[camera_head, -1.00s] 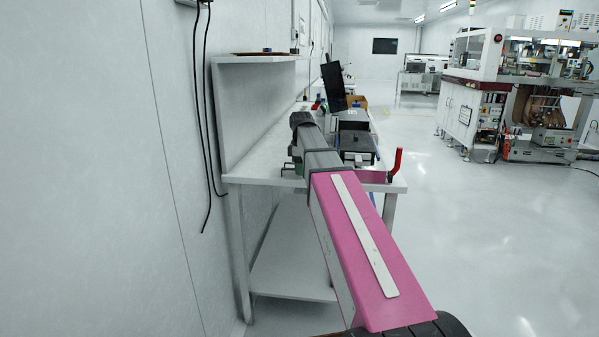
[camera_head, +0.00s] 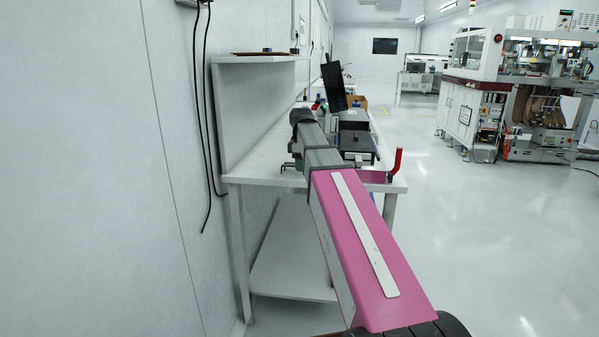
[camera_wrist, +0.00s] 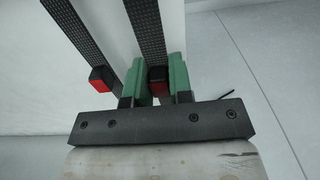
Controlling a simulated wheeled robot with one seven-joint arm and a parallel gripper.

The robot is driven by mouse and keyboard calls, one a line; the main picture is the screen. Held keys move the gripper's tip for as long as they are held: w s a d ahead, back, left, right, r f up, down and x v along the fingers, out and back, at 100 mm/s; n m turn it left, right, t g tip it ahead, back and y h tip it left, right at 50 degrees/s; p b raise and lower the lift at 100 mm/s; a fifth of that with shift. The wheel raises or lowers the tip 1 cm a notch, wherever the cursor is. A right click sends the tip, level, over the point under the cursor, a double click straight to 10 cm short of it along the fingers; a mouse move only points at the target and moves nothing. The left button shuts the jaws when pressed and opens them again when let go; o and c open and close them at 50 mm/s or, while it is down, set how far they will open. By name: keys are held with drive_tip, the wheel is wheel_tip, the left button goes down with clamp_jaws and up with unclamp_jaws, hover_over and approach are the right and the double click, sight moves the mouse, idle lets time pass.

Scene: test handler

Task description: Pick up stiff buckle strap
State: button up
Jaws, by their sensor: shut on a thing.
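Two dark textured straps with red-tipped ends show in the wrist view. One strap (camera_wrist: 147,28) runs between the two green fingers of my gripper (camera_wrist: 156,72), which is shut on it near its red end. The other strap (camera_wrist: 70,25) lies to the left, outside the fingers, with its red and black end beside the left finger. The far ends of both straps run out of the picture. In the head view my arm reaches over the bench and hides most of the gripper and the straps.
The white bench (camera_head: 262,155) stands against the left wall, with a shelf (camera_head: 255,58) above it. A dark box (camera_head: 357,143), a monitor (camera_head: 334,86) and a red-handled clamp (camera_head: 396,165) are on the bench to the right. The floor to the right is open.

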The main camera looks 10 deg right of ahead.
drive_tip(key=shift+r, duration=1.9)
